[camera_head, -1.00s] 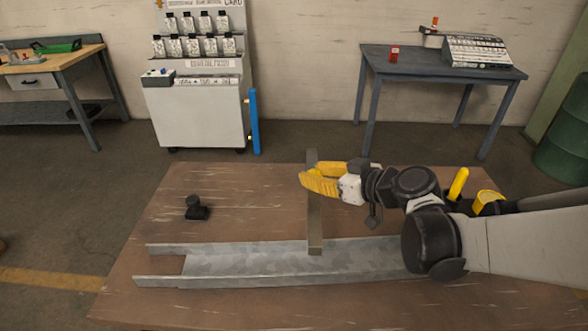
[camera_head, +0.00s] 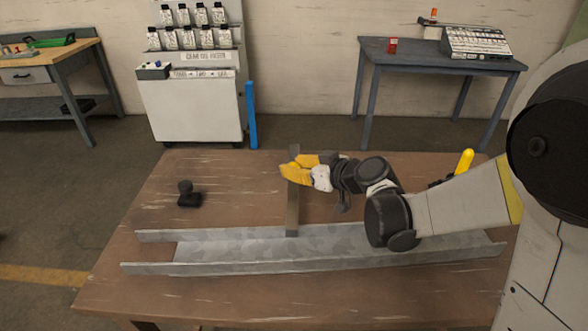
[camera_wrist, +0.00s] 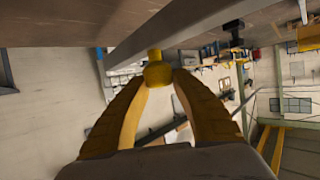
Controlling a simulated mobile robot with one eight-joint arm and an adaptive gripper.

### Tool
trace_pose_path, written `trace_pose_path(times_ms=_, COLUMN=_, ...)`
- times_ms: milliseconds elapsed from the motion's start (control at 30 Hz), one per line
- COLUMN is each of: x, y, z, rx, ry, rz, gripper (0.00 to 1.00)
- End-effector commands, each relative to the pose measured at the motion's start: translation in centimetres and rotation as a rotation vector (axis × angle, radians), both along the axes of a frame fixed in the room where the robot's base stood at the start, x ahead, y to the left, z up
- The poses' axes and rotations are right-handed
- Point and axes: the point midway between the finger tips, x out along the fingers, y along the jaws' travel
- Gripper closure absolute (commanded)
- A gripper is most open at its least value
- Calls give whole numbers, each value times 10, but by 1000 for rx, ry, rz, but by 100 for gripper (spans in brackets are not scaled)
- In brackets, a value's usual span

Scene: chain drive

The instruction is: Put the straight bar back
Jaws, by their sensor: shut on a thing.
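My yellow gripper (camera_head: 285,172) is shut in the head view, above the far side of the brown table. The straight bar (camera_head: 293,212) is a grey, square-edged bar pointing from far to near under the fingers. Its near end overlaps the far flange of the grey metal channel (camera_head: 215,252); I cannot tell whether they touch. In the wrist view the bar (camera_wrist: 190,25) crosses beyond my fingertips (camera_wrist: 164,82), which close around a yellow knob (camera_wrist: 157,73) that appears fixed to the bar.
A small black knobbed piece (camera_head: 188,195) stands on the left of the brown table (camera_head: 130,285). A yellow upright handle (camera_head: 464,162) shows behind my arm at right. A white bottle rack (camera_head: 190,108) and a grey table (camera_head: 440,57) stand behind. The table's left front is clear.

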Motion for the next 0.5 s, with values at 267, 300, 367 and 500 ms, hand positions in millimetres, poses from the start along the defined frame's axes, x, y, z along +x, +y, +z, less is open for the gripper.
trace_pose_path(times_ms=267, x=0, y=0, z=-2, rx=1, ry=0, rz=0, gripper=100)
trace_pose_path(times_ms=300, x=0, y=0, z=-3, rx=1, ry=0, rz=0, gripper=100)
trace_pose_path(times_ms=367, x=0, y=0, z=-5, rx=1, ry=0, rz=0, gripper=100)
trace_pose_path(times_ms=500, x=0, y=0, z=-8, rx=1, ry=0, rz=0, gripper=100)
